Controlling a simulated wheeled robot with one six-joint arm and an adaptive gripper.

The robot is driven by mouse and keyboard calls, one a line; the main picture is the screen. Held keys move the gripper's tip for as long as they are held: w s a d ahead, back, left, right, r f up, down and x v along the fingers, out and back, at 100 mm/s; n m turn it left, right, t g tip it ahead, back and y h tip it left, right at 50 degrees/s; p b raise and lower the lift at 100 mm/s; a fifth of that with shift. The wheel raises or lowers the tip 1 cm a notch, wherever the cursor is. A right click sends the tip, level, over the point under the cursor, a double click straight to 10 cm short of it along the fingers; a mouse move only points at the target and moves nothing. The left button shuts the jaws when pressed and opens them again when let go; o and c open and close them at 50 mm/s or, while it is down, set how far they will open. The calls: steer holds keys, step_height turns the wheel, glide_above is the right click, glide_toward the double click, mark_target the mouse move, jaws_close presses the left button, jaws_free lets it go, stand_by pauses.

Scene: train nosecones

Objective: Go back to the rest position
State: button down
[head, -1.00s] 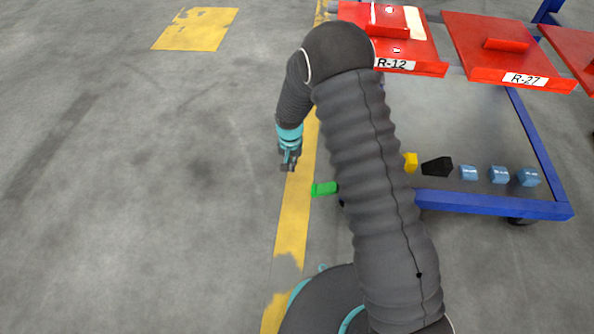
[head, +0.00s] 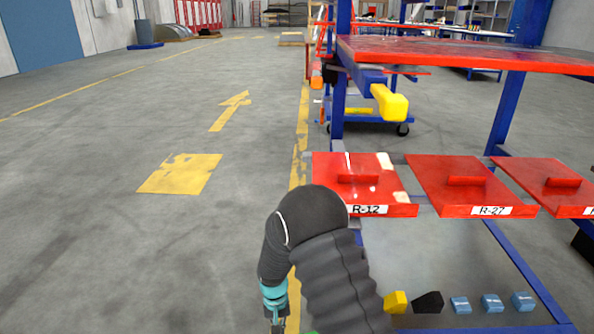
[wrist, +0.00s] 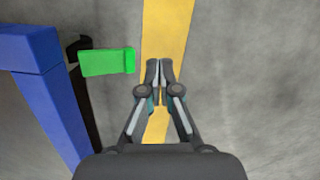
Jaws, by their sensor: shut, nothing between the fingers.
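My gripper (wrist: 160,66) is shut and empty in the wrist view. It points down over the yellow floor line, and its fingertips are side by side. In the head view my gripper (head: 277,326) shows at the bottom edge, left of the cart, with its tips partly cut off. My arm is bent, with its elbow raised in front of the cart's left side.
A blue cart frame with red plates labelled R-12 (head: 330,185) and R-27 (head: 450,190) stands at right. A green piece (wrist: 105,62) juts from near the blue post (wrist: 45,85), close left of my fingers. The floor at left is clear.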

steer(key=s+d+r+t+p, duration=0.1)
steer(key=s+d+r, duration=0.6)
steer(key=r, duration=0.7)
steer(key=s+d+r+t+p, duration=0.1)
steer(key=s+d+r+t, duration=0.2)
steer(key=s+d+r, duration=0.4)
steer(key=s+d+r+m+t+p, duration=0.1)
steer(key=s+d+r+t, duration=0.2)
steer(key=r, duration=2)
steer(key=s+d, duration=0.4)
steer(key=s, duration=0.2)
steer(key=shift+s+d+r+y+p, duration=0.15)
steer(key=shift+s+y+p, duration=0.15)
steer(key=shift+s+p, duration=0.1)
